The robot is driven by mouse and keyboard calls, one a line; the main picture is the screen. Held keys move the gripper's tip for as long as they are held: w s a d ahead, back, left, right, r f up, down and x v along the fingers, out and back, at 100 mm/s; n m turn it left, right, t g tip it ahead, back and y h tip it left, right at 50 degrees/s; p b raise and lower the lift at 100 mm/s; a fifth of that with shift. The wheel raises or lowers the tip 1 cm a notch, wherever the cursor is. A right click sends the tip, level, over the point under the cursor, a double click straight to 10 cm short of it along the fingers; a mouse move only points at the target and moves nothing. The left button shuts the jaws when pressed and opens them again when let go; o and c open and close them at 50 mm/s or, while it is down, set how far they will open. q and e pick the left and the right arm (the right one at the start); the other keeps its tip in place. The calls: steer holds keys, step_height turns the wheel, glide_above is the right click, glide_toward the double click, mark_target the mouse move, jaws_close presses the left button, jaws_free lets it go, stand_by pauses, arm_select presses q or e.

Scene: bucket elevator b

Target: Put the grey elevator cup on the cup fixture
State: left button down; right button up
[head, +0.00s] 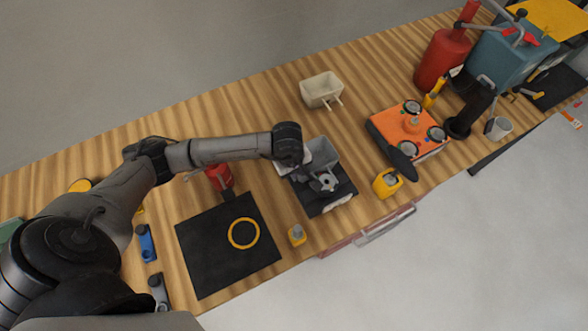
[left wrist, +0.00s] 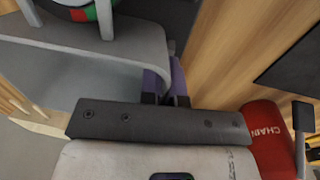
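The grey elevator cup (head: 324,153) is an open box-like cup at the back edge of a black block with a grey round part on top, which looks like the cup fixture (head: 337,196). I cannot tell whether they touch. My left gripper (left wrist: 166,86) is at the cup's left side; the wrist hides its fingers in the head view. In the left wrist view, the two fingers are close together at the edge of the grey cup wall (left wrist: 120,62) and look shut on it. My right gripper is not in view.
A beige cup (head: 321,89) with two pins lies behind. An orange device (head: 411,133) with round dials stands to the right. A black mat (head: 215,265) with a yellow ring (head: 243,233) lies front left. A red can (head: 220,177) is beside my left arm. Bare wood surrounds the beige cup.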

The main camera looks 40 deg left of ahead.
arm_select(q)
steer(key=shift+f, duration=0.2)
steer(key=c, duration=1.3)
jaws_free()
steer(key=shift+r, duration=0.1)
